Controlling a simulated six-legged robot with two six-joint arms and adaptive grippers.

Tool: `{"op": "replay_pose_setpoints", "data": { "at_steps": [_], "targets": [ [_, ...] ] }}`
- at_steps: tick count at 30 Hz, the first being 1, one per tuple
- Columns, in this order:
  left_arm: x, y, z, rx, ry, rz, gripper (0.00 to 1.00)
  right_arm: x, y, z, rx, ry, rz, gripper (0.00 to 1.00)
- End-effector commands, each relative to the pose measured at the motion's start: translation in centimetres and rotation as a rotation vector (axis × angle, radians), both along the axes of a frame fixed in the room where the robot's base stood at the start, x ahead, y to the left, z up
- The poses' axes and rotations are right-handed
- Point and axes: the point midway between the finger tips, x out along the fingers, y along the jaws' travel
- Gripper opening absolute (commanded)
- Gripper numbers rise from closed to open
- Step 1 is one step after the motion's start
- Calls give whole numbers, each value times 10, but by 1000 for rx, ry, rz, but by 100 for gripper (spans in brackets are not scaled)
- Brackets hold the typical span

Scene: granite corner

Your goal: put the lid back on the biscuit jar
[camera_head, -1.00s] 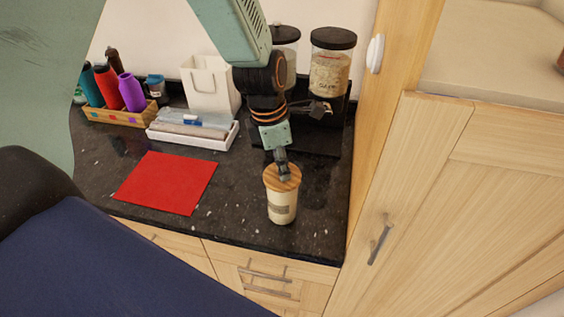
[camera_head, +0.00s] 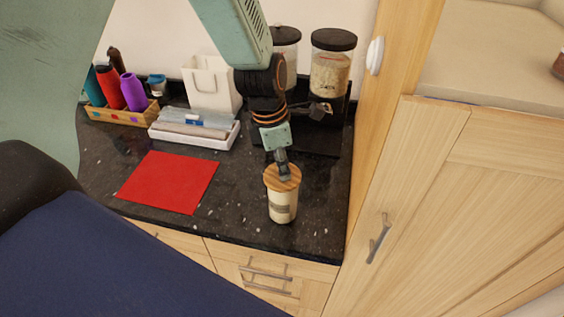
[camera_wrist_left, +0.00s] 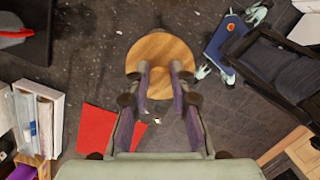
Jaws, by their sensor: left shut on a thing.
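The biscuit jar (camera_head: 282,208) is a cream cylinder with a label, standing upright near the front edge of the dark granite counter. The round wooden lid (camera_head: 271,180) sits at the jar's mouth and looks level; I cannot tell whether it is fully seated. In the left wrist view the lid (camera_wrist_left: 160,52) shows as a wooden disc at the fingertips, hiding the jar below. My left gripper (camera_head: 284,175) is above the lid, shut on it; its fingers (camera_wrist_left: 160,75) reach the disc in the left wrist view. My right gripper is not in view.
A red mat (camera_head: 168,182) lies left of the jar. A wooden cabinet panel (camera_head: 365,130) borders the counter's right side.

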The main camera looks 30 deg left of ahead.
Motion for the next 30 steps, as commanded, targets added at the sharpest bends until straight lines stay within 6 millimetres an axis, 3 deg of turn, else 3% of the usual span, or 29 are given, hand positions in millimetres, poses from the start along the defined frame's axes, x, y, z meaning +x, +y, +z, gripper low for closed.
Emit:
{"op": "replay_pose_setpoints", "data": {
  "at_steps": [30],
  "targets": [
    [2,0,-4,1,-1,0,0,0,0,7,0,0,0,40]
  ]
}}
